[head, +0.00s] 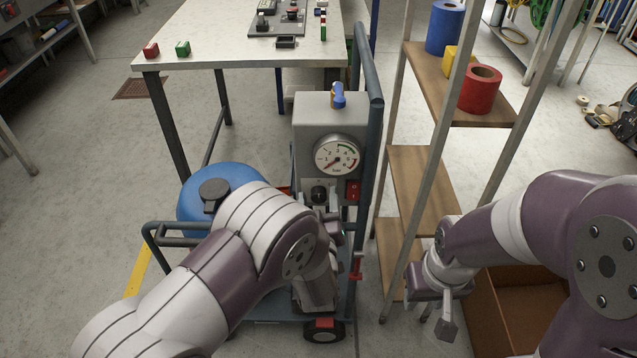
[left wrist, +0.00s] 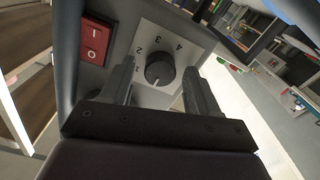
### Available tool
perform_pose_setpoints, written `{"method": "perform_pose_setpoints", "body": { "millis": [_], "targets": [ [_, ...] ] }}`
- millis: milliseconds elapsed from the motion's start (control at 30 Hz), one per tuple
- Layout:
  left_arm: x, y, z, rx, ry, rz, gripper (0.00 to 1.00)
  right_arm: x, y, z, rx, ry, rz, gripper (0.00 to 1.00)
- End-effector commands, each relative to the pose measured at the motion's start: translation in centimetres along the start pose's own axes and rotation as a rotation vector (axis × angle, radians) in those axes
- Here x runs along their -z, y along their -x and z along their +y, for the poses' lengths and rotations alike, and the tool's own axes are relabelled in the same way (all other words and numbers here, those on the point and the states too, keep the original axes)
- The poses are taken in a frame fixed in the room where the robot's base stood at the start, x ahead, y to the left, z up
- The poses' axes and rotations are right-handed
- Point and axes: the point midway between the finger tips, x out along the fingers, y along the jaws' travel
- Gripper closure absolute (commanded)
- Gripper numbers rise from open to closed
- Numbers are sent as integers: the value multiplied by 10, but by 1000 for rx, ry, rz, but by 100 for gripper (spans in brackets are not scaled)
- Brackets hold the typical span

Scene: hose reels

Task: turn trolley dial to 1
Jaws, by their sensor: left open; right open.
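The trolley (head: 303,119) stands ahead with a grey control box. Its dial (head: 319,193) is a black round knob below the pressure gauge. In the left wrist view the dial (left wrist: 159,69) sits on a pale plate with numerals 1 to 4. A white mark on the knob points to the lower edge, beyond the 1 and away from the other numerals. My left gripper (left wrist: 160,88) is open, its fingers either side of the dial with gaps. In the head view my left arm hides most of that gripper. My right gripper (head: 437,312) is open and empty, right of the trolley.
A red rocker switch (head: 352,190) is right beside the dial. A trolley upright (head: 367,110) rises close by. A blue tank (head: 240,177) is at the left. A shelf rack (head: 419,190) with coloured rolls stands right, and a workbench (head: 225,45) behind.

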Motion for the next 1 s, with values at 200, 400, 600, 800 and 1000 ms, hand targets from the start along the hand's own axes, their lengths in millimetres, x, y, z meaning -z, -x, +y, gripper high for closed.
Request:
{"method": "perform_pose_setpoints", "body": {
  "millis": [200,400,600,800,1000],
  "targets": [
    [0,2,0,0,0,0,40,0,0,0,0,0,0,57],
    [0,2,0,0,0,-1,59,0,0,0,0,0,0,57],
    [0,2,0,0,0,-1,96,0,0,0,0,0,0,57],
    [0,1,0,0,-22,-1,96,0,2,0,0,0,0,57],
    [1,2,1,1,-113,-3,96,1,8,0,0,0,0,57]
  ]
}}
